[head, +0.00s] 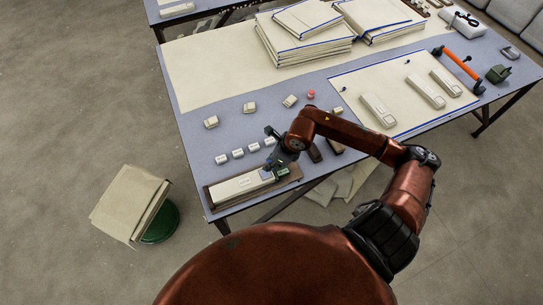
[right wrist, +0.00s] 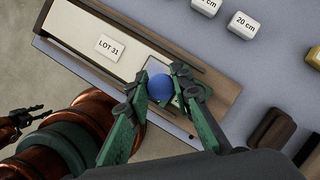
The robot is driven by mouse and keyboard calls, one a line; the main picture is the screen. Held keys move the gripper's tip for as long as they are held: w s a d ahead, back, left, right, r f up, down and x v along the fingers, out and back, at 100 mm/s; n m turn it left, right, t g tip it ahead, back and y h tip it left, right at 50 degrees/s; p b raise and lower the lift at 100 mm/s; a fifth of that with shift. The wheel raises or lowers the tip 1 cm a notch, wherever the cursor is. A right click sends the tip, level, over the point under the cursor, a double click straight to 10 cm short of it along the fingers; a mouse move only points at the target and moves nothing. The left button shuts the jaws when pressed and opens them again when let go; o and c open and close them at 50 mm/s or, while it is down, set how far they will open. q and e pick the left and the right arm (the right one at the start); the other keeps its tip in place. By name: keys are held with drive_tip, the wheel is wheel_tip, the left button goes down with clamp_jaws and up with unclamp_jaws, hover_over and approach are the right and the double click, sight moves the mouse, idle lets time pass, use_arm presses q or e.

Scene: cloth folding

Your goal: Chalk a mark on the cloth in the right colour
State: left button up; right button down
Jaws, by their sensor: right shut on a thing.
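My right gripper (head: 278,163) is over the near left part of the table. In the right wrist view its green fingers (right wrist: 160,92) are shut on a round blue piece (right wrist: 158,87), apparently the chalk. Below it is a long brown wooden holder (right wrist: 215,85) with a cream, cloth-like strip (right wrist: 75,30) bearing a LOT 31 label (right wrist: 110,47). The strip also shows in the head view (head: 240,187). Whether the blue piece touches anything is hidden. A dark claw, probably my left gripper (right wrist: 20,120), shows small at the left edge; its jaws are unclear.
White blocks, one reading 20 cm (right wrist: 242,24), stand behind the holder. A large blue-edged cream cloth (head: 370,80) bears several pale bars. A red round piece (head: 311,95), cloth stacks (head: 300,40) and an orange-handled tool (head: 458,66) are farther off.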

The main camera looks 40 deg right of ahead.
drive_tip(key=shift+r+p, duration=1.05)
drive_tip(key=shift+r, duration=1.15)
